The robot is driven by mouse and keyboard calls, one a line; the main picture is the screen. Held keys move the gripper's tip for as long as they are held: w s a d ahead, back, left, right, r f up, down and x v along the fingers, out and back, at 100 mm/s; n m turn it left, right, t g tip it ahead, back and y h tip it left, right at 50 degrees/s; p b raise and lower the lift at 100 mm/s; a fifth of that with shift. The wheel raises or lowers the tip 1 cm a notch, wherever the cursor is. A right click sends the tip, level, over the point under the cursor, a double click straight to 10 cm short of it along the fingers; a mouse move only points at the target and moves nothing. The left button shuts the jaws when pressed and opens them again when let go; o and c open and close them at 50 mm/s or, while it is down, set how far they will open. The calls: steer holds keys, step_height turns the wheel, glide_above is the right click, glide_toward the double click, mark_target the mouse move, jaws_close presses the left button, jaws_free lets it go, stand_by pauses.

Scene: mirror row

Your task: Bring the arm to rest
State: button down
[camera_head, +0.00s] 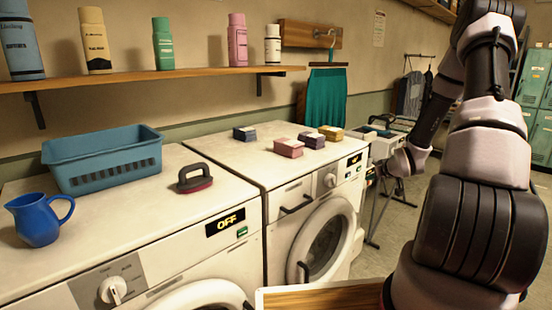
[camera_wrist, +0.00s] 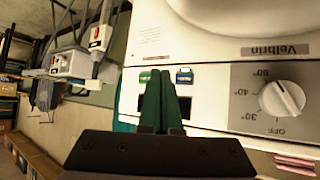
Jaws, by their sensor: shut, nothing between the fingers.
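My arm (camera_head: 490,160) rises on the right of the head view, bends at the top and comes back down toward the far end of the machines. The gripper's fingertips cannot be made out clearly there. In the wrist view my gripper (camera_wrist: 159,74) points up the picture, its two dark green fingers together with nothing between them. Beyond and to the right of the fingers is a white machine front with a dial (camera_wrist: 283,98) and an upside-down "Velbrin" label. The fingers overlap this front in the picture; I cannot tell the gap.
Two white washing machines (camera_head: 220,215) stand in a row. On top are a blue jug (camera_head: 37,220), a teal basket (camera_head: 105,172), a dark red-based brush (camera_head: 194,180) and several small boxes (camera_head: 288,148). A shelf (camera_head: 150,76) holds bottles. Green lockers (camera_head: 535,95) stand right.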

steer(key=s+a+r+m+g+h, duration=0.1)
steer(key=s+a+r, duration=0.15)
steer(key=r, duration=0.55)
steer(key=s+a+r+m+g+h, duration=0.15)
steer(key=s+r, duration=0.25)
steer(key=r, duration=0.4)
steer(key=s+a+r, duration=0.3)
steer(key=r, duration=0.5)
steer(key=s+a+r+m+y, duration=0.1)
steer(key=s+a+r, duration=0.2)
steer(key=s, duration=0.5)
steer(key=s+a+r+m+y, duration=0.1)
steer(key=s+a+r, duration=0.3)
steer(key=s, duration=0.4)
steer(key=s+a+r+m+y, duration=0.1)
steer(key=s+a+r, duration=0.3)
steer(key=s+a, duration=0.2)
steer(key=s+g, duration=0.1)
steer(key=s, duration=0.1)
steer(key=shift+s+r+y, duration=0.2)
steer(key=shift+s+y, duration=0.1)
steer(key=shift+y, duration=0.05)
